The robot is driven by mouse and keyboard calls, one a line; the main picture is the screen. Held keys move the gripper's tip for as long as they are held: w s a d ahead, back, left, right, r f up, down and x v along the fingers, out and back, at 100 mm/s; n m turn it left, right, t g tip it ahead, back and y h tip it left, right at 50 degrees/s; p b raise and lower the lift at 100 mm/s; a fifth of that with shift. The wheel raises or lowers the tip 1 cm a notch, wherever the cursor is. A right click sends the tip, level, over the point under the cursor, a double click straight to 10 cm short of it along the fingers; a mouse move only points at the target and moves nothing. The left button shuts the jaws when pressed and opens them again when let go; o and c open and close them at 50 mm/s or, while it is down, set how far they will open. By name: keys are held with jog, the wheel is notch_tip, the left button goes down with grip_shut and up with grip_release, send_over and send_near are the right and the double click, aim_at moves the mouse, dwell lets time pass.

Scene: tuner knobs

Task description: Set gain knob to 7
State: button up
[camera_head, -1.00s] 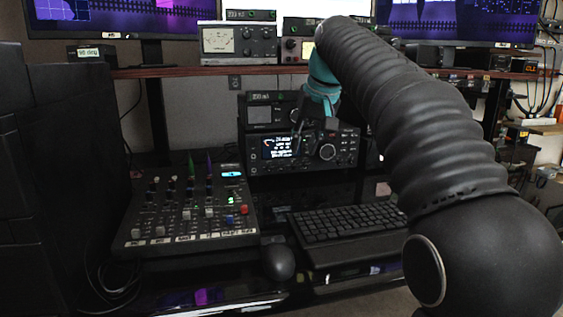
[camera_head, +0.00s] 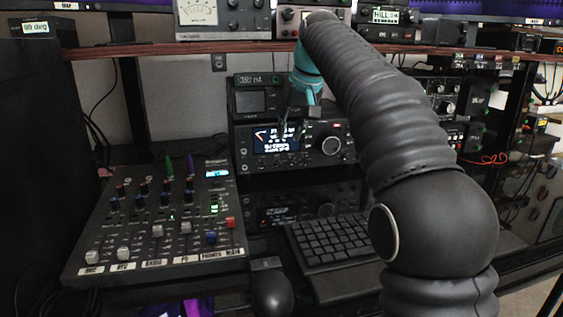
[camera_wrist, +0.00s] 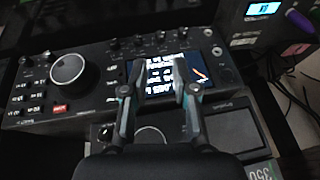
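A black radio (camera_head: 296,149) with a lit display (camera_head: 277,140) and one large knob (camera_head: 328,146) stands under the shelf. It also shows upside down in the wrist view, with the large knob (camera_wrist: 67,68) at left and several small knobs around it. The labels are too small to read, so I cannot tell which is the gain knob. My gripper (camera_head: 286,122) hangs in front of the radio near its display. In the wrist view my gripper (camera_wrist: 158,72) has its two fingers apart over the display, with nothing between them.
A mixer (camera_head: 160,215) with several sliders and knobs lies at left. A keyboard (camera_head: 330,240) and a mouse (camera_head: 272,292) lie in front of the radio. A smaller unit (camera_head: 257,98) sits on the radio. The shelf edge (camera_head: 160,50) runs above, close to my arm.

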aim_at(279, 163)
jog(key=b+x, duration=0.2)
jog(key=x, duration=0.7)
jog(key=shift+w+a+f, duration=0.1)
jog(key=shift+a+f, duration=0.1)
jog(key=shift+f, duration=0.1)
grip_shut()
